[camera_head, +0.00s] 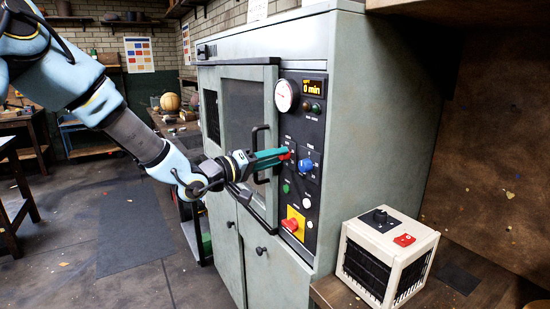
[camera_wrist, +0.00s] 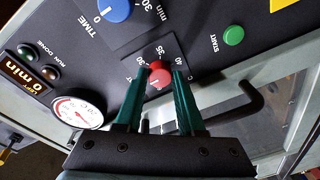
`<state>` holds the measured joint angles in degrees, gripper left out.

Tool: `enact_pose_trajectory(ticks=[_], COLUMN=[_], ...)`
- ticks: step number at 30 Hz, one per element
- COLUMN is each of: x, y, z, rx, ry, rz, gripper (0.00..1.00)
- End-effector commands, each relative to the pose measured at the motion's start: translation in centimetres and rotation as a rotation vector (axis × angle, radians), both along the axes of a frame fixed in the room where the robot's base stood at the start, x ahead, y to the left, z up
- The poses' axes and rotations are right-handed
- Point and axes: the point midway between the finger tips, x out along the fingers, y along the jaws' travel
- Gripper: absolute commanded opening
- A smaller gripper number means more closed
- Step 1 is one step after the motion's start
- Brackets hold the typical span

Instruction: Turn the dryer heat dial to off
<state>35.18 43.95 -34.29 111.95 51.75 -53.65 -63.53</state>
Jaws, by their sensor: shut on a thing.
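The dryer (camera_head: 265,50) is a grey-green cabinet with a dark control panel. My gripper (camera_head: 279,156) reaches the panel from the left in the head view, with teal fingers shut on the red dial. In the wrist view, one finger of my gripper (camera_wrist: 159,72) lies on each side of it. The fingers cover part of the scale, and I cannot tell exactly which mark the dial points to.
The blue time dial (camera_head: 306,165), green start button (camera_wrist: 233,36), gauge (camera_head: 286,95) and "0 min" display (camera_head: 313,88) are close by. A red knob on a yellow plate (camera_head: 294,222) sits lower. A black door handle (camera_head: 257,150) is beside my gripper. A cream heater box (camera_head: 388,245) stands right.

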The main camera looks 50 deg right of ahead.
Motion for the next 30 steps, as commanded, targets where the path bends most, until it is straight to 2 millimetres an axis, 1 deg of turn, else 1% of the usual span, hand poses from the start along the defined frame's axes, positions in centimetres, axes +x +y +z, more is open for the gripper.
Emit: enact_pose_trajectory(ticks=[1,6,9,16,20,23,30], x=[0.0,0.0,0.0,0.0,0.3,0.7,2.0], y=[0.1,0.0,0.0,0.1,0.9,2.4,7.0], z=[-0.2,-0.1,-0.1,-0.1,-0.2,-0.4,-0.3], rx=[0.004,0.002,0.002,0.001,0.0,0.001,0.001], ry=[0.001,0.0,0.001,0.0,0.0,-0.002,-0.003], rz=[0.0,0.0,0.0,0.001,0.001,0.002,0.003], gripper=[0.39,0.58,0.68,0.68,0.68,0.68,0.68])
